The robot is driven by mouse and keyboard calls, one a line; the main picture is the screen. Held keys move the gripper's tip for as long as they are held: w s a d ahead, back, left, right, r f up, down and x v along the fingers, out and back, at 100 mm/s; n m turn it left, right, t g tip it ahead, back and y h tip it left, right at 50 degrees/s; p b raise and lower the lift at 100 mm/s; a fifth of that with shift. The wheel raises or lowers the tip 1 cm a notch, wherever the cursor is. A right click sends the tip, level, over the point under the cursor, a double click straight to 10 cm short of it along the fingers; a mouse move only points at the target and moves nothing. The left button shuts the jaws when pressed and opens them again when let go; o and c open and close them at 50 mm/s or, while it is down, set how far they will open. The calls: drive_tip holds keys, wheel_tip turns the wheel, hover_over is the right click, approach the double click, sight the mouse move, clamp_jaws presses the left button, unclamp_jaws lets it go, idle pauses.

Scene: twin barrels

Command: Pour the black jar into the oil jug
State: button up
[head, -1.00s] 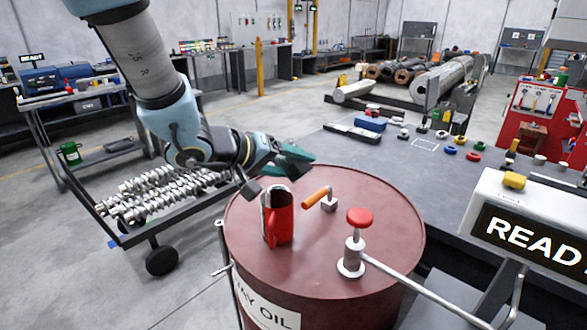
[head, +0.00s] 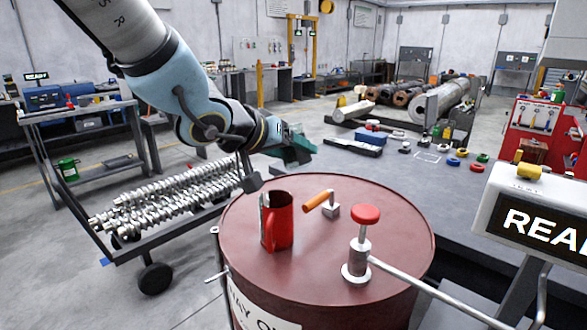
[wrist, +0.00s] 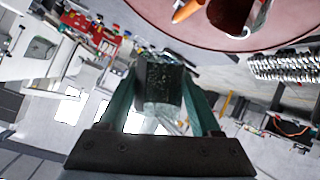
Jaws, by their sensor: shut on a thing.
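The red oil jug (head: 280,226) stands upright with an open top on the dark red barrel (head: 340,285). It also shows at the top edge of the wrist view (wrist: 228,18). My gripper (head: 300,148) has teal fingers and is up above the barrel's far left rim, higher than the jug and apart from it. In the wrist view my gripper (wrist: 162,90) is shut on the black jar (wrist: 158,75), a dark, speckled shape between the fingers. In the head view I cannot make out the jar behind the fingers. Its contents are not visible.
An orange-handled fitting (head: 318,200) and a red-knobbed pump (head: 365,215) with a long metal bar rise from the barrel top right of the jug. A white display (head: 530,215) stands at right. A cart with metal shafts (head: 165,195) is at left.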

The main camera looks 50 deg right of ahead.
drive_tip(key=b, duration=0.2)
drive_tip(key=shift+m+t+b, duration=0.3)
drive_tip(key=shift+b, duration=0.1)
drive_tip(key=t+b, duration=0.1)
drive_tip(key=b, duration=0.3)
drive_tip(key=shift+r+m+b, duration=0.15)
drive_tip(key=shift+m+b, duration=0.15)
drive_tip(key=shift+m, duration=0.1)
drive_tip(key=shift+r+b, duration=0.3)
drive_tip(key=shift+b, duration=0.1)
drive_tip(key=shift+b, duration=1.05)
drive_tip(key=r+m+b, duration=0.1)
drive_tip(key=b, duration=0.2)
drive_tip(key=shift+r+t+b, duration=0.3)
drive_tip(key=shift+r+t, duration=0.05)
drive_tip(key=shift+t, duration=0.05)
drive_tip(key=shift+r, duration=0.4)
drive_tip(key=shift+f+p, duration=0.1)
drive_tip(key=shift+p, duration=0.75)
